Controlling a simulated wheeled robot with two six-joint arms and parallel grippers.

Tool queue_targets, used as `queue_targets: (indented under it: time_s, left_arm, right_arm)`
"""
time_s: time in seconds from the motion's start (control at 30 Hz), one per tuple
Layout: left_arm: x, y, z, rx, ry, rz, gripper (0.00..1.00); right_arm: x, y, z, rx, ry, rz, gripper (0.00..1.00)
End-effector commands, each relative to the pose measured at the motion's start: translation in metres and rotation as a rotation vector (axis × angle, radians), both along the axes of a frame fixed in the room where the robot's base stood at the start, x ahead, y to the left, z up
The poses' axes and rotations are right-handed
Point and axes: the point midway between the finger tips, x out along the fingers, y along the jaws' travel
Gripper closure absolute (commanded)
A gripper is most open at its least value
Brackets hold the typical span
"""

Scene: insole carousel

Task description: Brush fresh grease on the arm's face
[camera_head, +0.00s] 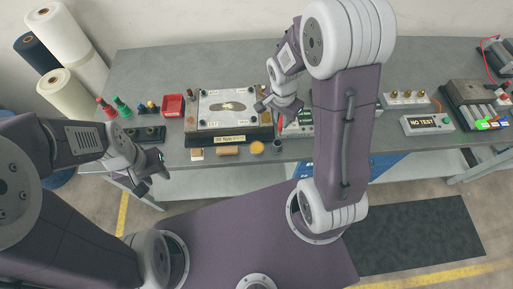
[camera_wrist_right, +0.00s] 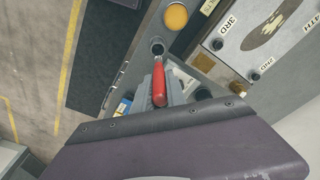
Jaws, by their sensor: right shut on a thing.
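My right gripper (camera_head: 272,105) hangs over the bench beside the right edge of a plate fixture. In the right wrist view it (camera_wrist_right: 158,92) is shut on a slim red handle (camera_wrist_right: 159,82), probably the brush. I cannot tell which surface is the arm's face. My left gripper (camera_head: 150,178) is open and empty before the bench.
The pale fixture plate (camera_head: 212,119) has a foot-shaped mark and position labels. A tan block (camera_head: 228,151) lies before it. A red bin (camera_head: 173,105) and colored bottles (camera_head: 121,106) stand left. A "NO TEST" box (camera_head: 427,123) stands right. The bench's back strip is clear.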

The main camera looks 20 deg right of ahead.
Motion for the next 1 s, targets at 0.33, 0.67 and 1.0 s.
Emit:
queue_targets:
  time_s: [0.33,0.67,1.0]
  left_arm:
    - [0.000,0.000,0.000,0.000,0.000,0.000,0.64]
    - [0.000,0.000,0.029,0.000,0.000,0.000,0.64]
    - [0.000,0.000,0.040,0.000,0.000,0.000,0.64]
  right_arm:
    - [0.002,0.000,0.000,0.000,0.000,-0.039,1.00]
    - [0.028,0.044,-0.001,0.000,0.004,-0.110,1.00]
    - [0.018,0.079,-0.010,0.001,0.001,0.002,1.00]
